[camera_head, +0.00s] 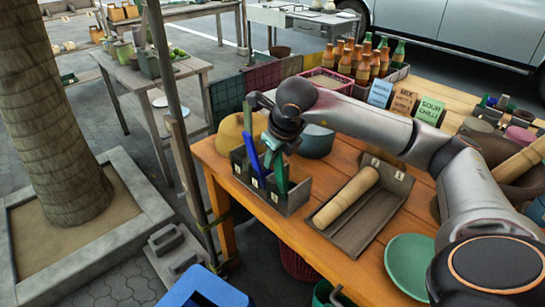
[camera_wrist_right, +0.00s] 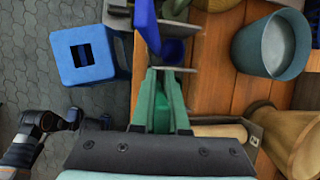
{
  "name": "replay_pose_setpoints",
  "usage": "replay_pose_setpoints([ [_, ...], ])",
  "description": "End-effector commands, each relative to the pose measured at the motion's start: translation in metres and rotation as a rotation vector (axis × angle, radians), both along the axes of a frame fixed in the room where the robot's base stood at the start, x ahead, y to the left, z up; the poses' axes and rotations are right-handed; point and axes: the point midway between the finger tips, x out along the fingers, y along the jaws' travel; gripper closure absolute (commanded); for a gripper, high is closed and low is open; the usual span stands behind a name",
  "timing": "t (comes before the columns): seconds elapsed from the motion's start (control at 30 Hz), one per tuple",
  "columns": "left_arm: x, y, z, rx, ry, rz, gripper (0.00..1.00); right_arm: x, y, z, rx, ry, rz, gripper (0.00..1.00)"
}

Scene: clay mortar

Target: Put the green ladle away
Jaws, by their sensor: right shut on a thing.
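The green ladle (camera_head: 280,174) is upright at the right end of a grey divided caddy (camera_head: 298,196) on the wooden table, in the head view. My right gripper (camera_head: 278,143) is above it, pointing down and shut on it. In the right wrist view green shows between the fingers (camera_wrist_right: 162,112). The gripper hides the ladle's upper part, and I cannot tell whether its lower end touches the caddy floor.
A grey tray (camera_head: 375,222) with a wooden roller (camera_head: 345,197) lies right of the caddy. A blue-grey pot (camera_head: 317,142) and a tan clay vessel (camera_head: 232,140) stand behind it. A green plate (camera_head: 408,262) is near the front edge. A blue stool (camera_head: 203,288) stands on the ground.

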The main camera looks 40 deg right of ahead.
Motion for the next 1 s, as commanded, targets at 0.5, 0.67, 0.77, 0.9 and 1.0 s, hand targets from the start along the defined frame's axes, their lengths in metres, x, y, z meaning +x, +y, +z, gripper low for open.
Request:
replay_pose_setpoints([
  [0.5, 0.001, 0.002, 0.001, 0.002, -0.007, 0.004, 0.5, 0.0, 0.0, 0.0, 0.0, 0.0, 0.0, 0.53],
  [0.67, 0.001, 0.003, 0.0, 0.003, -0.006, 0.004, 0.5, 0.0, 0.0, 0.0, 0.0, 0.0, 0.0, 0.53],
  [0.77, 0.001, 0.003, 0.001, 0.003, -0.006, 0.004, 0.5, -0.002, 0.0, 0.006, 0.0, -0.001, 0.0, 0.53],
  [0.9, 0.001, 0.003, 0.001, 0.004, -0.005, 0.005, 0.5, -0.01, 0.002, 0.025, 0.0, -0.004, 0.001, 0.53],
  [1.0, 0.001, 0.003, 0.002, 0.004, -0.005, 0.005, 0.5, -0.019, 0.004, 0.046, 0.0, -0.005, 0.0, 0.53],
])
